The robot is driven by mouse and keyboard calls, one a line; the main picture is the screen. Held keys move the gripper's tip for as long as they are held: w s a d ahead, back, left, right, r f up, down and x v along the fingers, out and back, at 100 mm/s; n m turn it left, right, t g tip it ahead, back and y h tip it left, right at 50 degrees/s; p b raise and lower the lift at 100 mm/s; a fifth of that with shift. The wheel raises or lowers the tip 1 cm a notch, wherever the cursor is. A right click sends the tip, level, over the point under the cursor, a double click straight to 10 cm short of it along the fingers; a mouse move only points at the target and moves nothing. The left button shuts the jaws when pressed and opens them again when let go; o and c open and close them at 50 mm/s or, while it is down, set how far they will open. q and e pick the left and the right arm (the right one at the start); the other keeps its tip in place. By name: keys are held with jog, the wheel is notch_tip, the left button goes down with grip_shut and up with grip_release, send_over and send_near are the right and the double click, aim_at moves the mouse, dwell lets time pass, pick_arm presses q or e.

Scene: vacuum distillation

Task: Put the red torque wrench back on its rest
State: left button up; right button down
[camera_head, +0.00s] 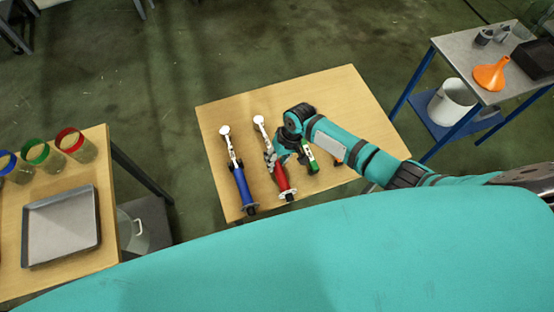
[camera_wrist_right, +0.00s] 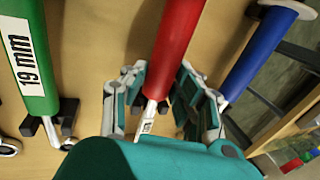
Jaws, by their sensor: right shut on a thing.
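The red torque wrench (camera_head: 280,177) is at the middle of the small wooden table, its pale round head pointing away from me. My right gripper (camera_head: 271,159) is shut on it near where the red handle meets the metal shaft. In the right wrist view the red handle (camera_wrist_right: 180,40) runs between the two fingers of my right gripper (camera_wrist_right: 158,92). I cannot tell whether the wrench touches its rest, as the gripper covers that part. My left gripper is not in view.
A blue torque wrench (camera_head: 242,186) lies left of the red one. A green one (camera_head: 309,157), marked 19 mm in the wrist view, lies to the right, partly behind my arm. Black fork supports (camera_wrist_right: 50,122) show at the green wrench. The table's far right (camera_head: 345,90) is clear.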

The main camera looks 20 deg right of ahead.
jog(key=c, duration=0.9)
grip_release()
jog(key=shift+c, duration=0.2)
jog(key=shift+s, duration=0.1)
